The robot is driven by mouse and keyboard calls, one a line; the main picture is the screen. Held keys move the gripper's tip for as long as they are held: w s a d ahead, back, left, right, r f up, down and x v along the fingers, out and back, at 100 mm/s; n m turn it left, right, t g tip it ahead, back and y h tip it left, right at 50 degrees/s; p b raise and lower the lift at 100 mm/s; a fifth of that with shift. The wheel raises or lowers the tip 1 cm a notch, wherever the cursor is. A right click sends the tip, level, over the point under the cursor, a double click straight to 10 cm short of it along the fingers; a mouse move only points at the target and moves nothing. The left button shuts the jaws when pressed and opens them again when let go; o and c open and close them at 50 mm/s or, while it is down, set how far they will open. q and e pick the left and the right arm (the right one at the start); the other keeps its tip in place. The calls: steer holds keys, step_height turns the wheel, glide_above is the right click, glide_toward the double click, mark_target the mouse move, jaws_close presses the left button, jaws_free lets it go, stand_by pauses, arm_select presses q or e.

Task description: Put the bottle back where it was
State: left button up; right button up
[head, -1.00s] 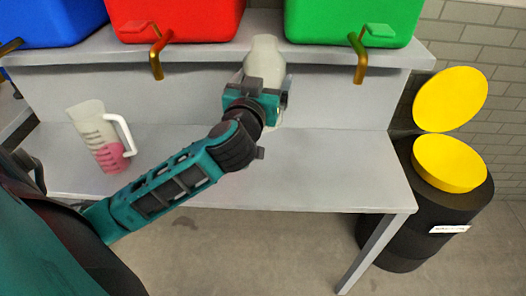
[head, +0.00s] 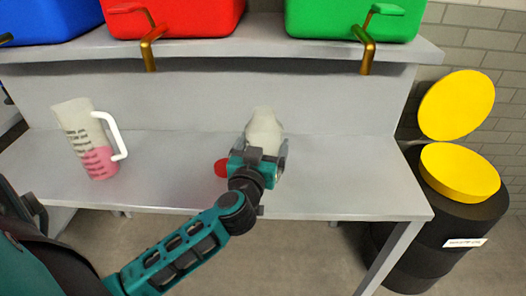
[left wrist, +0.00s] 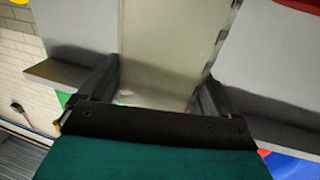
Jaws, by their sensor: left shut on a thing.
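A pale, translucent bottle (head: 264,127) is held by my left gripper (head: 258,160) over the grey workbench (head: 340,180), below the raised shelf. The gripper is shut on it. In the left wrist view the bottle (left wrist: 172,50) fills the gap between the two dark fingers of the left gripper (left wrist: 155,95). The gripper hides part of the bottle in the head view, and I cannot tell whether its base touches the bench. My right gripper is not in view.
A measuring jug (head: 85,135) with pink liquid stands at the bench's left. A red round thing (head: 221,168) shows beside the gripper. Red (head: 180,15) and green (head: 350,18) containers with brass taps sit on the shelf (head: 260,50). A black drum (head: 445,225) with yellow lid stands right.

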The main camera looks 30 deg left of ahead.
arm_select(q)
steer(key=shift+f, duration=0.1)
steer(key=o, duration=1)
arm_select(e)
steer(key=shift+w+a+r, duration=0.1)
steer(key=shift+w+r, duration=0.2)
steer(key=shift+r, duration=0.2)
